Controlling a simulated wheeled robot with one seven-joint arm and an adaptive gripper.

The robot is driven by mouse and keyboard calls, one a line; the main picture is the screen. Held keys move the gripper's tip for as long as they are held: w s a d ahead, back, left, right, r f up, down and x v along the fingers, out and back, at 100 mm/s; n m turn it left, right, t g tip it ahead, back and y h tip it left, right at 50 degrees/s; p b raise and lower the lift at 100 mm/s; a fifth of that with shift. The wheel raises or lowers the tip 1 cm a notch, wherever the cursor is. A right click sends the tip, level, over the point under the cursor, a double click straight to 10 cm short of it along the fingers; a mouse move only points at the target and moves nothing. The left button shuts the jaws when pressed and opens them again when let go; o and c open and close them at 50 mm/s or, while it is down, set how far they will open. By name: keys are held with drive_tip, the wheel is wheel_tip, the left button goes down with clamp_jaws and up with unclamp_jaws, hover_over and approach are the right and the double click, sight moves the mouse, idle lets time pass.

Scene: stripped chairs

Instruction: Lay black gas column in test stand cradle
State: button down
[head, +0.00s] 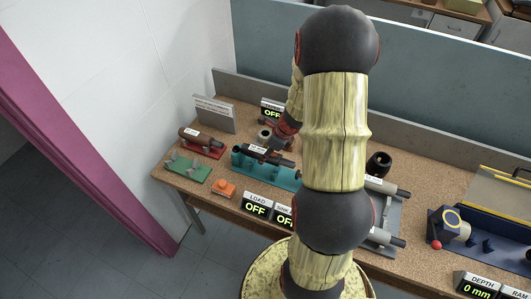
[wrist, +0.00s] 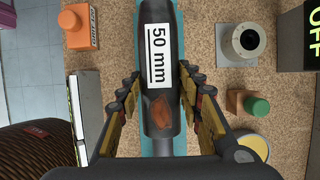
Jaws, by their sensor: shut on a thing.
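The black gas column (wrist: 158,75) carries a white "50 mm" label and has a worn brownish patch near its lower end. My gripper (wrist: 160,88) has its fingers on both sides of it and is shut on it. The teal test stand cradle (head: 250,169) is on the bench in the head view, with the column above it and lined up along it. Teal also shows beneath the column in the wrist view (wrist: 160,145). My arm hides part of the stand, and I cannot tell whether the column touches its supports.
A red cradle with a brown cylinder (head: 193,137), an empty green cradle (head: 187,169) and an orange box (head: 223,188) stand to the left. A "LOAD OFF" display (head: 257,206) is in front. A black cup (head: 378,164) and a blue machine (head: 470,235) are to the right.

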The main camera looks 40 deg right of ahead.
drive_tip(key=shift+f+b, duration=1.3)
drive_tip(key=shift+f, duration=0.65)
drive_tip(key=shift+f+b, duration=0.35)
drive_tip(key=shift+f, duration=0.2)
drive_tip(key=c, duration=1.2)
unclamp_jaws()
drive_tip(key=shift+o, duration=0.3)
drive_tip(key=shift+f, duration=0.1)
drive_tip(key=v, duration=1.2)
drive_tip(key=shift+s, duration=0.1)
